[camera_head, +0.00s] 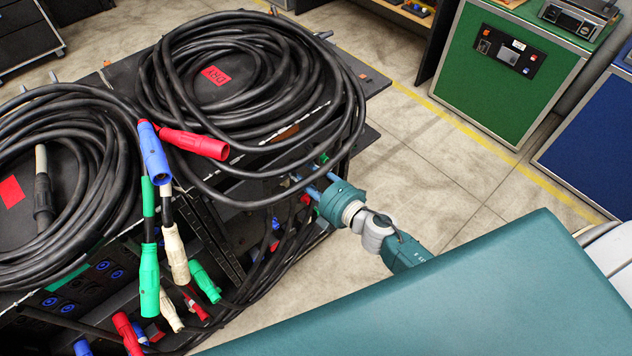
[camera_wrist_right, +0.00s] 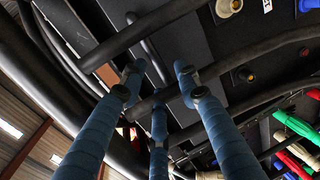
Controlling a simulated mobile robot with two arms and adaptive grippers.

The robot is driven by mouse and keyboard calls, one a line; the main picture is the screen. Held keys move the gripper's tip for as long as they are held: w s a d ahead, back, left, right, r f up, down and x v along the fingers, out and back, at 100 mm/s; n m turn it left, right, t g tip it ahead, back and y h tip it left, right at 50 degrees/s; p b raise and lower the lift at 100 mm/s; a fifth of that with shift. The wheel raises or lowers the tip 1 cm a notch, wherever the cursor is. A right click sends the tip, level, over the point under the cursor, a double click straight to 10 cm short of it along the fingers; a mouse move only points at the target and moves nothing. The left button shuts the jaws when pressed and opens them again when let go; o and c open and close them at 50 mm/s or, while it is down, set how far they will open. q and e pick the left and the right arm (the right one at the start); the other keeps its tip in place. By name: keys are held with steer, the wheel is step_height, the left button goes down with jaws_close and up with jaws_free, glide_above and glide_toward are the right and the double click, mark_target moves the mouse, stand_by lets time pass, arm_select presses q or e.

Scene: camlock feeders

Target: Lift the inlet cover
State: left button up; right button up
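My right gripper (camera_head: 303,182) reaches in from the right at the side of the dark equipment rack (camera_head: 368,84), below the right cable coil. Its blue fingers point into the rack side. In the right wrist view, the gripper (camera_wrist_right: 158,82) shows its fingers apart, with no object clearly held between them. A dark flat panel (camera_wrist_right: 215,50) lies beyond the fingertips, and a black cable crosses close to them. I cannot tell for sure which dark panel is the inlet cover, or whether the fingers touch it. My left gripper is not in view.
Thick black cable coils (camera_head: 250,65) lie on the rack and hang over its side. Red (camera_head: 195,142), blue (camera_head: 154,153) and green (camera_head: 149,280) connectors hang at the front. A green cabinet (camera_head: 505,68) stands back right. The floor (camera_head: 430,150) between is clear.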

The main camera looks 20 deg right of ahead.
steer(key=v, duration=0.9)
steer(key=s+d+f+m+g+h+b, duration=0.15)
steer(key=s+f+m, duration=0.25)
steer(key=f, duration=0.6)
steer(key=s+d+f+m+g+h, duration=0.2)
steer(key=s+d+f+m, duration=0.15)
steer(key=f, duration=0.65)
steer(key=s+d+f+m+g+h+b, duration=0.15)
steer(key=s+f+m, duration=0.25)
steer(key=f, duration=0.6)
steer(key=s+a+f+m+g, duration=0.1)
steer(key=s+f+m+g, duration=0.1)
steer(key=s+f, duration=0.4)
steer(key=s+f+m+g+b, duration=0.1)
steer(key=s+f+m+g, duration=0.2)
steer(key=s+f, duration=0.4)
steer(key=s+a+f+m+g+b, duration=0.1)
steer(key=s+f+m+g, duration=0.2)
steer(key=s, duration=1.2)
step_height(320, 180, down, 4)
steer(key=shift+s+a+r+g, duration=0.2)
steer(key=shift+s+a+g, duration=0.1)
steer(key=shift+w+a, duration=0.1)
